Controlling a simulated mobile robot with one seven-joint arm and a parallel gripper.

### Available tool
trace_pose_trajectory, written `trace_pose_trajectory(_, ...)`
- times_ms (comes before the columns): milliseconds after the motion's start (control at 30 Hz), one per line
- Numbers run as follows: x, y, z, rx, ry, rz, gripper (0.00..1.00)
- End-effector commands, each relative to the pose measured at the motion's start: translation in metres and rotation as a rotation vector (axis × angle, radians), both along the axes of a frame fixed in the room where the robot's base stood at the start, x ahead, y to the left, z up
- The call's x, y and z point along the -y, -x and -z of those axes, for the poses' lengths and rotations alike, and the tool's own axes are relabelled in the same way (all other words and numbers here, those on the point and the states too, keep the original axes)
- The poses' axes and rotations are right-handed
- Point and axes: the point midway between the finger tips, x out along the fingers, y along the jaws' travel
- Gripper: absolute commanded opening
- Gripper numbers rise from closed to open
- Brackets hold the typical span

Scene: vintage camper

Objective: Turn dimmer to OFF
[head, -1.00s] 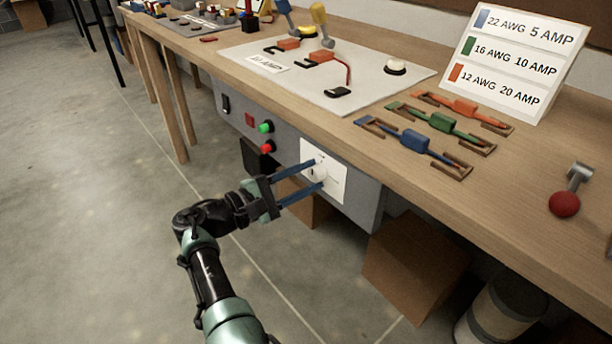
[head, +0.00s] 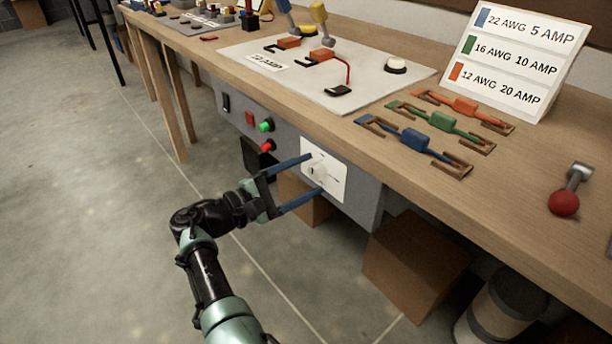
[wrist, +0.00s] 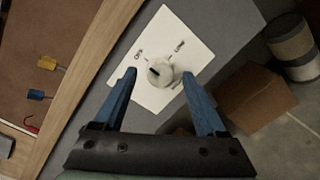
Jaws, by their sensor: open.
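The dimmer is a white round knob (head: 319,173) on a white plate (head: 335,185), set in the grey panel under the workbench. In the wrist view the knob (wrist: 160,72) has a dark pointer mark, and the plate (wrist: 178,28) carries an "OFF" label at its upper left and another label, hard to read, at its upper right. The mark lies on the knob's left part. My gripper (head: 314,174) is open, its two blue fingers on either side of the knob. In the wrist view the fingertips (wrist: 160,74) stand apart from the knob, with gaps visible.
The grey panel (head: 365,199) also has a green button (head: 265,126), a red button (head: 267,146) and a black switch (head: 226,103). The wooden bench edge (head: 400,180) overhangs above. Cardboard boxes (head: 415,262) stand on the floor below.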

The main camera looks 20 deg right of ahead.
Motion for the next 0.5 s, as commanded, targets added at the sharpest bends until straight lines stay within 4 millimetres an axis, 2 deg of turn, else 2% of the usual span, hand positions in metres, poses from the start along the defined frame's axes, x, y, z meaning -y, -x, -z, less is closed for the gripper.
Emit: trace_pose_trajectory(500,-0.099,0.025,0.000,-0.002,0.000,-0.004,0.73)
